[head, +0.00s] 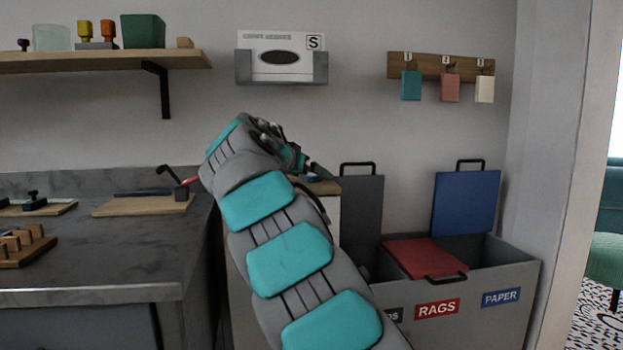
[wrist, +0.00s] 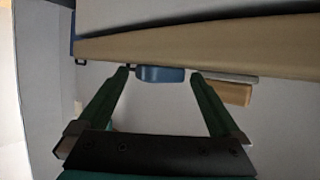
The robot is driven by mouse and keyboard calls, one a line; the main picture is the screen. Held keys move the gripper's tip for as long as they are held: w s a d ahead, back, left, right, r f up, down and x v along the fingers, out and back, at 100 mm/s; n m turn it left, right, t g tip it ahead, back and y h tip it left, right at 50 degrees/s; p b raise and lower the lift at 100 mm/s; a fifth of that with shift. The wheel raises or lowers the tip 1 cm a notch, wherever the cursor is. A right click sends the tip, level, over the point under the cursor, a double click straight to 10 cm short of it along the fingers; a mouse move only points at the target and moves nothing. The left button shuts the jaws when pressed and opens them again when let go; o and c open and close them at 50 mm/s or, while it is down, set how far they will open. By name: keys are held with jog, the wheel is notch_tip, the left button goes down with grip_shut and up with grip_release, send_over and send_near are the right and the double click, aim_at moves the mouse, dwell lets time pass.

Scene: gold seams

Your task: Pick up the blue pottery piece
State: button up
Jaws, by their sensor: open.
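The blue pottery piece (wrist: 160,76) is small and rounded in the wrist view, at the edge of a pale wooden surface (wrist: 215,52). My gripper (wrist: 162,72) is open, with one green finger on each side of the piece. The left fingertip looks very close to it; the right has a slight gap. I cannot tell whether either touches. In the head view, a small dark blue bit (head: 313,178) shows on the wooden top (head: 325,187) beside my gripper (head: 305,164), largely hidden by my arm.
A tan block (wrist: 237,94) and a pale strip lie right of the piece in the wrist view. In the head view, a dark counter (head: 90,275) with tools is left, and bins with a raised blue lid (head: 465,202) and red lid (head: 425,258) are right.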

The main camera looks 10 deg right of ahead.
jog(key=shift+c, duration=0.2)
jog(key=shift+r, duration=0.1)
jog(key=c, duration=1.3)
jog(key=shift+r, duration=0.1)
jog(key=shift+s+r+p, duration=0.1)
jog(key=shift+r+p, duration=0.45)
jog(key=shift+r, duration=1.05)
